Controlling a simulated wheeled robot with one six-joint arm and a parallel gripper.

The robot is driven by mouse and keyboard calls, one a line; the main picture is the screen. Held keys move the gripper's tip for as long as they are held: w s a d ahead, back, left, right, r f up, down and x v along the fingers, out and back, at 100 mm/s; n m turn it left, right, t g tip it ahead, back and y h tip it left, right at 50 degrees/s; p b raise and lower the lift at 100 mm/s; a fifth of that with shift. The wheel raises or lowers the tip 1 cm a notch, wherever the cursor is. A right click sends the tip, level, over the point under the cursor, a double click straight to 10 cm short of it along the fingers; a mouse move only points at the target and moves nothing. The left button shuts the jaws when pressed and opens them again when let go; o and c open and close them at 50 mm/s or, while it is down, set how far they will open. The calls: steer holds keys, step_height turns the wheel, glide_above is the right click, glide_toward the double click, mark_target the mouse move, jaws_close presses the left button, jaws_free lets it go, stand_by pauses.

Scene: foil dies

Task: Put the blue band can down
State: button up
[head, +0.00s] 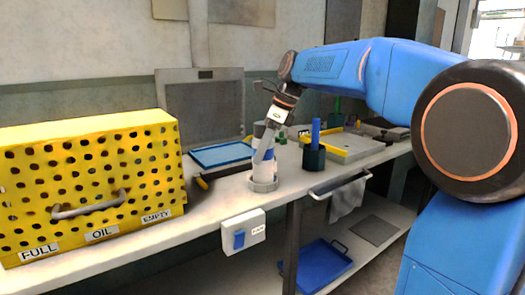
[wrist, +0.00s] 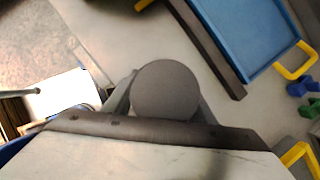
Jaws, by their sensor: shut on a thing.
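The blue band can (head: 265,172) is a pale cylinder, largely covered by my gripper in the head view. My gripper (head: 264,155) points down and is shut around its upper part. In the wrist view the can's round grey top (wrist: 166,90) sits between the two fingers of my gripper (wrist: 165,100). The can looks upright above a grey ring-shaped base (head: 264,186) at the front of the bench. I cannot tell whether its bottom touches that base.
A yellow perforated cabinet (head: 95,175) labelled FULL, OIL and EMPTY stands at left. A blue tray (head: 222,154) lies behind my gripper. A dark pot with a blue handle (head: 314,158) stands close at right, before a yellow-edged tray (head: 350,150). A switch box (head: 243,232) is on the front edge.

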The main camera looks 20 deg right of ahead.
steer(key=o, duration=1.4)
steer(key=shift+f, duration=0.1)
steer(key=shift+o, duration=0.2)
steer(key=v, duration=1.2)
